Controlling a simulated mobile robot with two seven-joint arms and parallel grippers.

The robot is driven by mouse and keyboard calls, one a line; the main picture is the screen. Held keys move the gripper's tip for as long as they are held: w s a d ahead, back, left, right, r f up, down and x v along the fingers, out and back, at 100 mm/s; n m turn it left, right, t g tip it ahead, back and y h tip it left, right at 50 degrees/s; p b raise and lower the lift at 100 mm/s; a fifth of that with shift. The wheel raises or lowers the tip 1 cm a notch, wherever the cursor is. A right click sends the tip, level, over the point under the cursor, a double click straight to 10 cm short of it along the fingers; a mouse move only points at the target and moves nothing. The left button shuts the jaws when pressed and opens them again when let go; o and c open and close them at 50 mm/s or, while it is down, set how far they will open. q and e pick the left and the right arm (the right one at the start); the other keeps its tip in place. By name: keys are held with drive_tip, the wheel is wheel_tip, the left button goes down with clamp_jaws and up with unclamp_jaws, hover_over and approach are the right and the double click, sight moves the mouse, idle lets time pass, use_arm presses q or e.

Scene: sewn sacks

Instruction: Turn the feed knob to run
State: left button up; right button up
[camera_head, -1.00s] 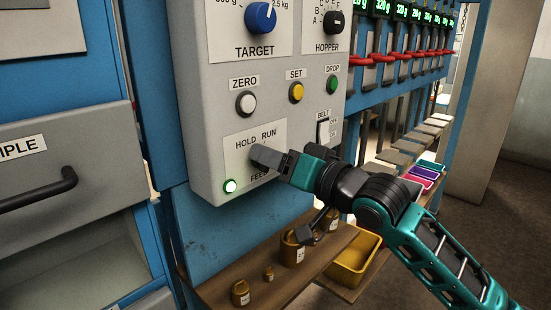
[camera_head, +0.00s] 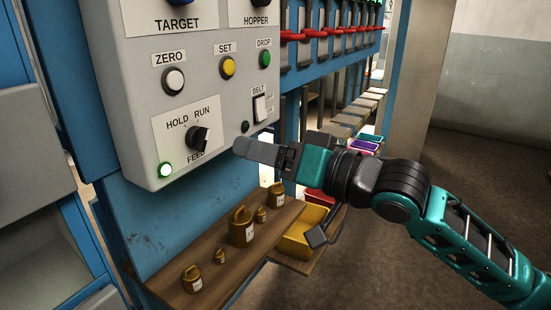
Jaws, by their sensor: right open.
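The black feed knob (camera_head: 197,139) sits on the white HOLD/RUN/FEED label plate (camera_head: 166,138), low on the grey control panel. HOLD is printed at its upper left and RUN above it. The knob's exact pointing is hard to make out at this size. My right gripper (camera_head: 240,147) is open and empty, to the right of the knob and apart from it, in front of the panel's lower right edge. Its fingers overlap in this view. A green lamp (camera_head: 165,169) glows at the lower left of the plate. My left gripper is not in view.
Above the knob are a white ZERO button (camera_head: 173,80), a yellow SET button (camera_head: 227,67), a green DROP button (camera_head: 264,59) and a BELT switch (camera_head: 260,107). Below, brass weights (camera_head: 243,228) stand on a wooden shelf (camera_head: 220,275), with a yellow bin (camera_head: 296,240) beside it.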

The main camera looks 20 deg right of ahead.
drive_tip(key=shift+v, duration=1)
drive_tip(key=shift+f, duration=0.1)
wheel_tip(320, 180, down, 20)
drive_tip(key=w+d+m+h, duration=0.1)
drive_tip(key=d+h, duration=0.2)
drive_tip(key=h, duration=0.2)
drive_tip(key=s+a+f+n+g+h, duration=0.1)
drive_tip(key=s+a+f+g, duration=0.1)
drive_tip(key=s+f, duration=0.4)
drive_tip(key=s+a+f+n+g+h, duration=0.2)
drive_tip(key=s+f, duration=0.5)
drive_tip(key=f, duration=0.8)
drive_tip(key=shift+f, duration=0.35)
